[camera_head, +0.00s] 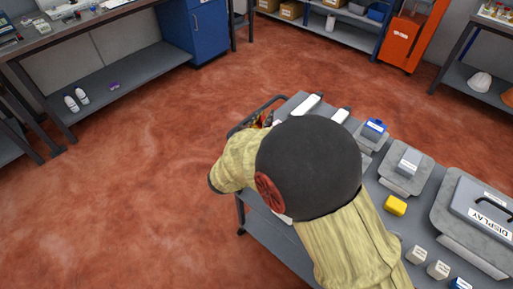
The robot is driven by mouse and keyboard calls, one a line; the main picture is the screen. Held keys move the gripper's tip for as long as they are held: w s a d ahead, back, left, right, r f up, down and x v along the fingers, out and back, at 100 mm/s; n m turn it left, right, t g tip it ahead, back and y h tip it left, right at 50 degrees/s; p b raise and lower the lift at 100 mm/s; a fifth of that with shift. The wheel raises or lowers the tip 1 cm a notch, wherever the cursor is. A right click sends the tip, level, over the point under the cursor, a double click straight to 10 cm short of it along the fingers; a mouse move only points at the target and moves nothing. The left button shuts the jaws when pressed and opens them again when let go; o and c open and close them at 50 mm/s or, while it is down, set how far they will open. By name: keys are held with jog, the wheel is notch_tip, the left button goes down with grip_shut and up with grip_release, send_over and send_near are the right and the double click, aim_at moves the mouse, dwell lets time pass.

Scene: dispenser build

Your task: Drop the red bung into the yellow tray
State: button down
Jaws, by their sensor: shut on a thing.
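My arm, in a pale yellow sleeve with a large dark round joint, reaches over a grey cart (297,103) and covers its left part. My gripper is hidden behind this arm, so its fingers and anything in them cannot be seen. Small dark and bright red bits show just past the sleeve at the cart's handle end; I cannot tell what they are. I cannot make out the red bung. A small yellow box-like thing (395,205) lies on the cart right of my arm; I cannot tell whether it is the yellow tray.
On the cart are two white pieces (306,105), a blue-topped block (374,128) and a grey block (408,162) on grey pads, a case marked DISPLAY (480,205), and small labelled cubes (438,269). Benches and shelves stand along the walls. The red floor at left is clear.

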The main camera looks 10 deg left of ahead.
jog(key=shift+f+b, duration=0.6)
jog(key=shift+f, duration=0.65)
jog(key=c, duration=1.6)
grip_release()
jog(key=v, duration=1.2)
